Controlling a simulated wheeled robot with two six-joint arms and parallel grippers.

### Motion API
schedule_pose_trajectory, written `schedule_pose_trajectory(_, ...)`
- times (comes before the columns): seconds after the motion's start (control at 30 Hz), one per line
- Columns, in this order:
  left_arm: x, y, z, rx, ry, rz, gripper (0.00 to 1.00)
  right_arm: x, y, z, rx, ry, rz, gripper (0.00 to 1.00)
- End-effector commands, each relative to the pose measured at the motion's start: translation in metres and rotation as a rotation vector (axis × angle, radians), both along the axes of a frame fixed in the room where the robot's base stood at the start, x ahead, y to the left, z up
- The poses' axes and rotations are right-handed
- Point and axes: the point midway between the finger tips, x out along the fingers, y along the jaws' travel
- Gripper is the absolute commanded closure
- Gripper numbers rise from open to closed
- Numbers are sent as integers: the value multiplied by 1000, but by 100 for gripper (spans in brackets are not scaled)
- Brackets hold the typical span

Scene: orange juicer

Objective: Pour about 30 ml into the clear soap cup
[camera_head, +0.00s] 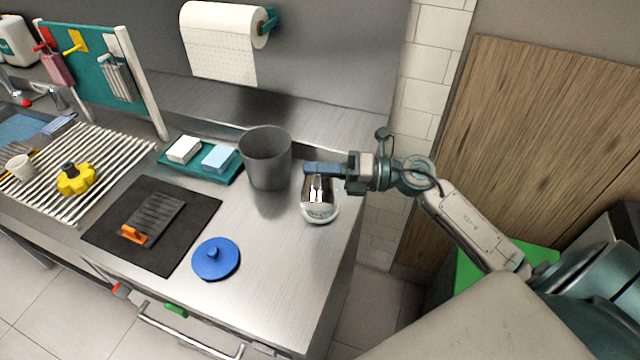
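A shiny, rounded vessel (320,208) stands near the right end of the steel counter. It has a mirror-like upper part and a paler, glassy-looking lower part. My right gripper (318,169) reaches in from the right, with its blue fingers over the top of this vessel. The fingers overlap its upper edge, and I cannot tell whether they grip it. A small whitish cup (21,168) sits on the striped drying rack at the far left. I cannot tell which of these is the clear soap cup. No liquid can be made out. My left gripper is not in view.
A dark grey bin (267,157) stands just left of the vessel. The counter's front right is clear.

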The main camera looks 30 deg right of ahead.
Motion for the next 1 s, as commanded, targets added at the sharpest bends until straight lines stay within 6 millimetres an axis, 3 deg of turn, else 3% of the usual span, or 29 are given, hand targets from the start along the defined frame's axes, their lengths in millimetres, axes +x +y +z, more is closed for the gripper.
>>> schedule_pose_trajectory(0.37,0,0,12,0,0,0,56,4,-3,6,32,49,0,100)
schedule_pose_trajectory(1.0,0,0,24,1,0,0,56,9,-6,0,103,161,0,100)
